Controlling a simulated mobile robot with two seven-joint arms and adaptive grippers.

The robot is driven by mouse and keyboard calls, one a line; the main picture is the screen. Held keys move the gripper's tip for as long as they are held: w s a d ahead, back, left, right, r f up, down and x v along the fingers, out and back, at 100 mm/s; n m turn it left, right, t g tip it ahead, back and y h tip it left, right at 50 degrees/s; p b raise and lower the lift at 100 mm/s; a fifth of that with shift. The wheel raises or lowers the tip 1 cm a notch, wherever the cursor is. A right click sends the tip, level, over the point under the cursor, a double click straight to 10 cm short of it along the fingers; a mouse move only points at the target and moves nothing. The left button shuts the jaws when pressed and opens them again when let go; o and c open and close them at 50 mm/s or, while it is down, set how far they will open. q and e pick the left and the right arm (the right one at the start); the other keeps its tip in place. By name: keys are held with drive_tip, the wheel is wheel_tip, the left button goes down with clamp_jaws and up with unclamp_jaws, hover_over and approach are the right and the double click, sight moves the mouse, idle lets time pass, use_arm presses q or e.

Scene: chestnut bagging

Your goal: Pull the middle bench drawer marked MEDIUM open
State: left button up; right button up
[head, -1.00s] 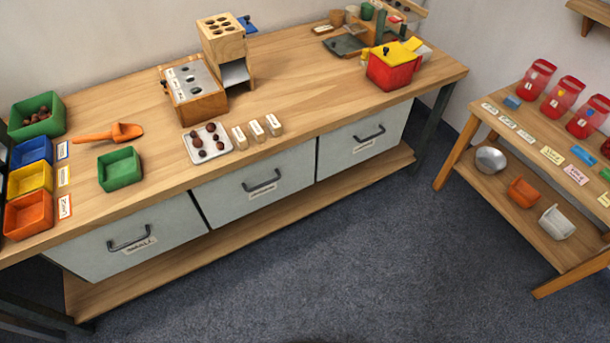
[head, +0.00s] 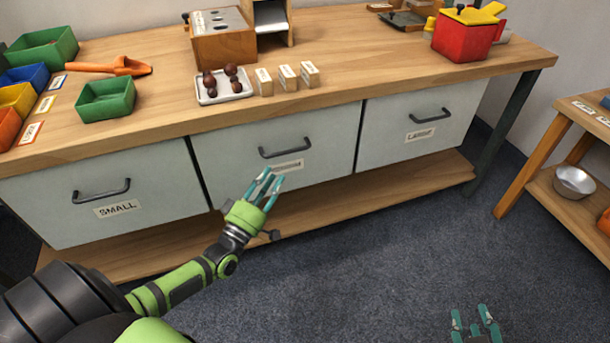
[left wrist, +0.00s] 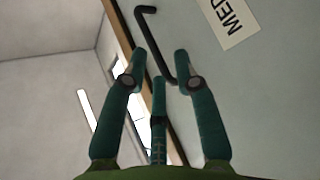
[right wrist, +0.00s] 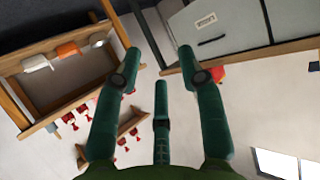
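The middle drawer (head: 235,165) is a pale grey front, shut, with a dark bar handle (head: 285,148) and a white label (head: 288,166) below it. In the left wrist view the label (left wrist: 228,18) reads "MED" at the picture's edge, and the handle (left wrist: 155,45) lies just beyond the fingertips. My left gripper (head: 265,182) is open and empty, in front of the drawer, a little below and left of the handle. I see no clear contact with the handle. My right gripper (head: 476,318) is open and empty, low over the floor at the bottom right.
The SMALL drawer (head: 150,185) is to the left and the LARGE drawer (head: 400,122) to the right, both shut. A lower shelf (head: 330,206) runs under the drawers. A side table (head: 560,190) stands at the right. The floor (head: 370,260) before the bench is clear.

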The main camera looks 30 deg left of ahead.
sight(283, 152)
use_arm(q)
drive_tip(key=shift+w+a+r+n+t+b, duration=0.1)
drive_tip(key=shift+w+r+n+t+b, duration=0.15)
drive_tip(key=shift+r, duration=0.25)
drive_tip(key=shift+w+r+n+t+b, duration=0.1)
drive_tip(key=shift+w+r+n+t, duration=0.15)
drive_tip(key=shift+r, duration=0.25)
drive_tip(key=x, duration=0.5)
drive_tip(key=shift+w+b, duration=0.25)
drive_tip(key=shift+b, duration=0.15)
drive_tip(key=shift+w+r, duration=0.15)
drive_tip(key=shift+w, duration=0.1)
use_arm(e)
wheel_tip(283, 152, up, 8)
drive_tip(key=w+a+t+y, duration=0.1)
drive_tip(key=a+t+y, duration=0.1)
drive_tip(key=t, duration=0.2)
drive_tip(key=shift+a+r+n, duration=0.15)
drive_tip(key=shift+r+n, duration=0.1)
drive_tip(key=shift+n, duration=0.05)
drive_tip(key=shift+w, duration=0.1)
use_arm(q)
clamp_jaws()
